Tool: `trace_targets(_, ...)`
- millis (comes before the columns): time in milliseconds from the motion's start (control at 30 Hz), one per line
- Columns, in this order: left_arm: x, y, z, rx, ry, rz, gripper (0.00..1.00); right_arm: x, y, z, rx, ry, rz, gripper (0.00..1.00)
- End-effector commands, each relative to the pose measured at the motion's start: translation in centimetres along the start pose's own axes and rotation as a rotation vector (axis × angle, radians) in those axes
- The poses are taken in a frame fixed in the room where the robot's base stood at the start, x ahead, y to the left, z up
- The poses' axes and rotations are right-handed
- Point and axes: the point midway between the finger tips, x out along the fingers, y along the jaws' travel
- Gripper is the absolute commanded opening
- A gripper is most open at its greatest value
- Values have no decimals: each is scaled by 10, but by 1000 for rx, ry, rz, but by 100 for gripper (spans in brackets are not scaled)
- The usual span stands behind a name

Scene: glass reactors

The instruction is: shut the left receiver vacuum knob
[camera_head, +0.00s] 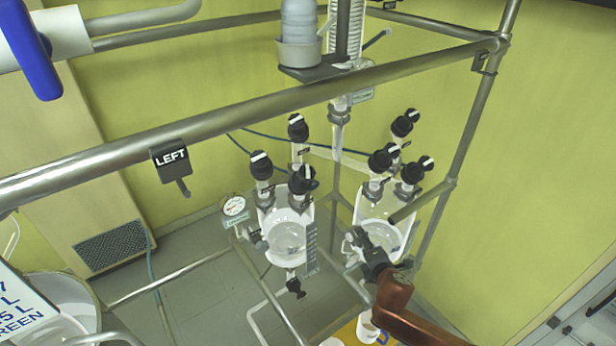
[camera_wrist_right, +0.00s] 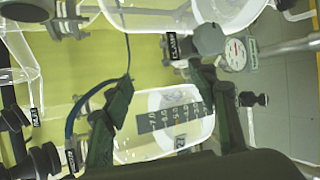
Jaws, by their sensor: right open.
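The left receiver (camera_head: 287,232) is a clear glass vessel with three black knobs on top. They are a rear knob (camera_head: 298,127), a left knob (camera_head: 261,166) and a front right knob (camera_head: 302,180). Each has a white mark; I cannot read which one is vacuum. My right gripper (camera_head: 353,240) is in front of the right receiver, right of the left receiver and below its knobs. In the right wrist view my right gripper (camera_wrist_right: 163,98) is open, its fingers spread in front of a receiver with a scale (camera_wrist_right: 172,118). My left gripper is out of view.
The right receiver (camera_head: 384,212) has its own black knobs (camera_head: 404,122). A round gauge (camera_head: 234,205) stands left of the left receiver. A metal rail (camera_head: 240,110) with a LEFT sign (camera_head: 171,158) crosses in front. A drain valve (camera_head: 295,287) hangs below the left receiver.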

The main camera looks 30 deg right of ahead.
Motion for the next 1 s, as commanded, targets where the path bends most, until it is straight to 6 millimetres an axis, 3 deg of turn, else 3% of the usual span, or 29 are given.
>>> trace_targets(33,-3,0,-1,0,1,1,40,-8,44,3,-145,5,84,53)
trace_targets(200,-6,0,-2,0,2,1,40,-38,158,-8,-615,-3,334,53)
trace_targets(300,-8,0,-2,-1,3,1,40,-58,207,-22,-862,-25,457,53)
trace_targets(400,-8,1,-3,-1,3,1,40,-76,241,-37,-1056,-48,552,53)
trace_targets(500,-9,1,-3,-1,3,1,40,-89,260,-48,-1187,-67,615,53)
trace_targets(667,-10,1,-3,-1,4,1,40,-97,274,-57,-1277,-84,659,53)
trace_targets(1000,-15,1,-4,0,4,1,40,-77,289,-64,-1279,-86,663,53)
